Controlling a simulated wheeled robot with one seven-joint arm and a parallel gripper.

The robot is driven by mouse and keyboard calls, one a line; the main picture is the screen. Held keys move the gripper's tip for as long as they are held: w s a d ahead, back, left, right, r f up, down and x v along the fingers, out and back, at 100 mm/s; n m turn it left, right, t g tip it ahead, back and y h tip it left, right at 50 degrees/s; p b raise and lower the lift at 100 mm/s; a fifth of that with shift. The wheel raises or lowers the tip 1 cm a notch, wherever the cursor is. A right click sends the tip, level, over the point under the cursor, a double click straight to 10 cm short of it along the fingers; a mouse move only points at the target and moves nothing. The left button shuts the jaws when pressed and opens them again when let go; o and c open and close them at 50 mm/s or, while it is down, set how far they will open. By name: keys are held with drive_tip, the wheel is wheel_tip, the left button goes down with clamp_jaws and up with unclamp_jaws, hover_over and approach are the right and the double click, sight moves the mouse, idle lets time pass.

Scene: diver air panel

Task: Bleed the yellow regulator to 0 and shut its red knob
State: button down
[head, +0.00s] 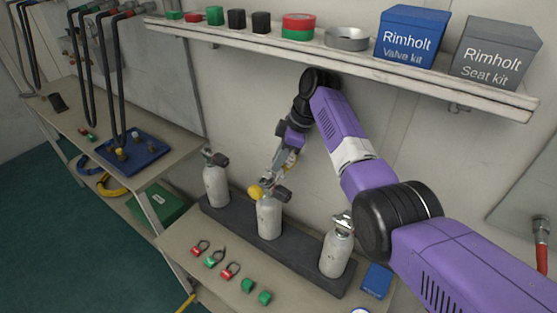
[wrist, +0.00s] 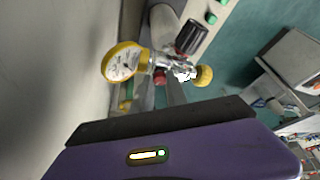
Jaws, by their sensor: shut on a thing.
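The yellow regulator sits on the middle grey cylinder (head: 269,218), with a yellow knob (head: 255,191) and a black knob (head: 283,193) on it. In the wrist view its yellow-rimmed gauge (wrist: 124,63) is at left; the needle is too small to read surely. The black knob (wrist: 192,37) is above right and the yellow knob (wrist: 204,76) at right. The red knob (wrist: 160,77) lies between the fingertips of my gripper (wrist: 161,86), which is shut on it. The fingers partly cover the knob. In the head view my gripper (head: 276,176) reaches down to the regulator from above.
Grey cylinders stand left (head: 216,185) and right (head: 336,253) in the same dark rack (head: 302,257). A shelf (head: 350,66) with blue and grey boxes runs above my arm. Red and green tags and several green blocks lie on the bench in front.

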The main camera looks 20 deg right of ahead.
drive_tip(key=c, duration=1.6)
unclamp_jaws()
drive_tip(key=shift+r+p, duration=0.1)
drive_tip(key=shift+p, duration=0.2)
